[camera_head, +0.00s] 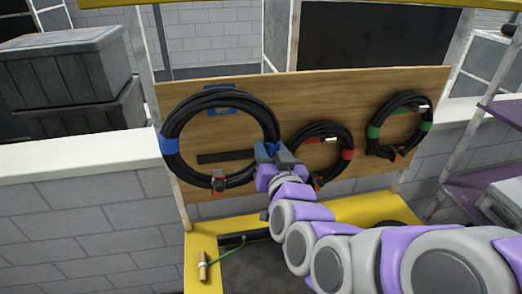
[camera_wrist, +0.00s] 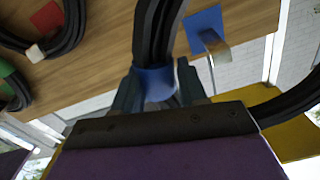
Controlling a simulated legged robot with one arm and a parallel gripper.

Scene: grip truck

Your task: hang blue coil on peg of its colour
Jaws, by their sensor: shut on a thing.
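The blue coil (camera_head: 169,145) is a large black cable loop with blue bands, upright in front of the left of the wooden board. My gripper (camera_head: 270,153) is shut on its right side, at a blue band that shows between the fingers in the wrist view (camera_wrist: 154,82). The blue peg's square plate (camera_head: 218,90) is on the board behind the coil's top, partly covered by the cable. In the wrist view the blue plate (camera_wrist: 204,27) and its peg lie to the right of the held strand. I cannot tell whether the coil rests on the peg.
A red-banded coil (camera_head: 346,154) hangs in the middle of the wooden board (camera_head: 290,100), and a green-banded coil (camera_head: 373,131) at the right. A yellow shelf (camera_head: 205,240) lies below. Dark crates (camera_head: 65,70) stand at the left and a purple rack (camera_head: 470,190) at the right.

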